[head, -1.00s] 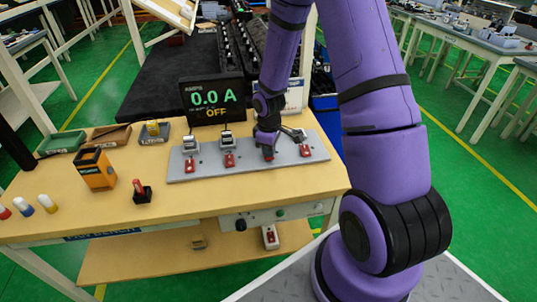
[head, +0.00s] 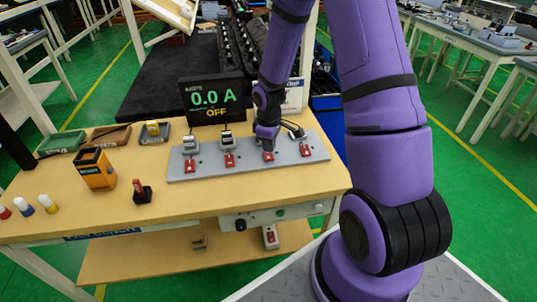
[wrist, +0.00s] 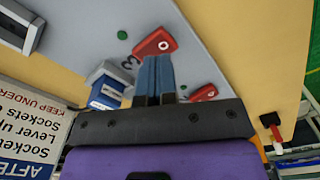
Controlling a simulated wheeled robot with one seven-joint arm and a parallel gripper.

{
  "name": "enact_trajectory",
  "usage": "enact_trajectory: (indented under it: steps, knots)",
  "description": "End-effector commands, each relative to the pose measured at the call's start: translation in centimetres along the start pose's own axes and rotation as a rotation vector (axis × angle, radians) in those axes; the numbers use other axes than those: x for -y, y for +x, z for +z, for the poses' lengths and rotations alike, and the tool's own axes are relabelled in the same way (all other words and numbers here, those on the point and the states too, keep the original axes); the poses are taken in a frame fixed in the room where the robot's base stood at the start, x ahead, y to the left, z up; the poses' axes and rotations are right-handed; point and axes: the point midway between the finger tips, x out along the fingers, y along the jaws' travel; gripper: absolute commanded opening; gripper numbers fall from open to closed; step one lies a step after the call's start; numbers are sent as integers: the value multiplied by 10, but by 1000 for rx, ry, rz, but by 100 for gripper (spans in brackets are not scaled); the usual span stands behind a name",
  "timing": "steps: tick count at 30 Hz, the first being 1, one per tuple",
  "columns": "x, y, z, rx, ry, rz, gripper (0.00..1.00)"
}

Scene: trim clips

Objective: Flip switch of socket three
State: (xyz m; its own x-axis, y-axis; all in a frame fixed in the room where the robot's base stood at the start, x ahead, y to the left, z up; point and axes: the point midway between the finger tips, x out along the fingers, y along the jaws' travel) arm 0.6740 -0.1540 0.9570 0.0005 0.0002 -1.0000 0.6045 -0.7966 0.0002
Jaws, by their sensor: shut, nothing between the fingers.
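The grey socket strip (head: 180,174) lies on the bench with several red switches along its near side. The switch of socket three (head: 268,156), a red rocker, shows just below my gripper (head: 267,146). In the wrist view this red switch (wrist: 157,43) bears a white ring mark, and a "3" is printed beside it. The socket (wrist: 108,84) sits next to the number. My gripper (wrist: 157,60) is shut and empty, its blue fingertips at the edge of the switch. I cannot tell whether they touch it.
The meter display (head: 212,99) behind the strip reads 0.0 A, OFF. A neighbouring red switch (head: 305,150) is to the right, another (head: 229,160) to the left. An orange device (head: 95,169) and a red-handled piece (head: 141,192) stand left of the strip.

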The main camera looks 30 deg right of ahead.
Motion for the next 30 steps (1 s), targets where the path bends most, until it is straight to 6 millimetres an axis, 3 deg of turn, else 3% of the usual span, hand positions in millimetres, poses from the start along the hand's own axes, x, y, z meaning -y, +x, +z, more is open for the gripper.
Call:
enact_trajectory:
  steps: [18, 30]
  knots:
    - [0, -41, 0, 0, 0, 1, 0]
    - [0, -44, 0, 0, 0, 0, 0]
